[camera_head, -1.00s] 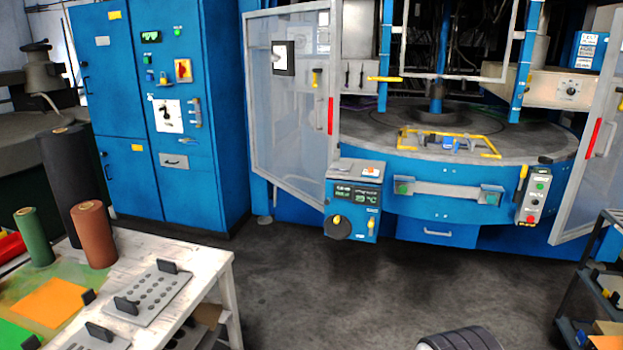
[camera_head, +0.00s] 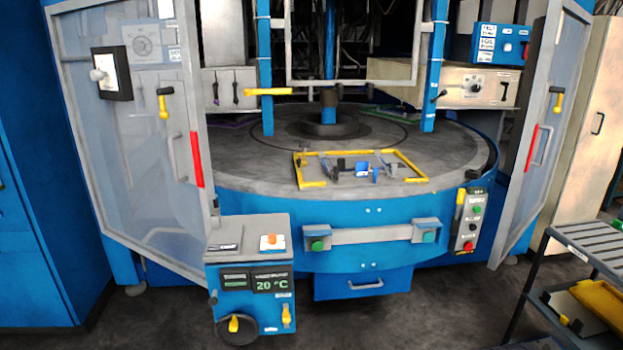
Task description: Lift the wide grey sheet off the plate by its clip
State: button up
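A yellow frame (camera_head: 412,166) lies on the round grey plate (camera_head: 258,178) of the blue press. Inside it are small grey, blue and dark pieces. One is a small blue block (camera_head: 363,168), and a dark upright tab (camera_head: 341,164) that may be a clip stands to its left. A flat grey area inside the frame may be a sheet, but I cannot tell its edges or width from here. My gripper is not in view.
A control box (camera_head: 250,275) reading 20 °C stands at the front left of the press. Glass doors stand open at left (camera_head: 130,150) and right (camera_head: 528,150). A dark rack (camera_head: 590,245) is at right. Some floor (camera_head: 440,310) is clear in front.

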aim_at(344, 162)
jog(key=i+z, duration=0.25)
jog(key=i, duration=1.6)
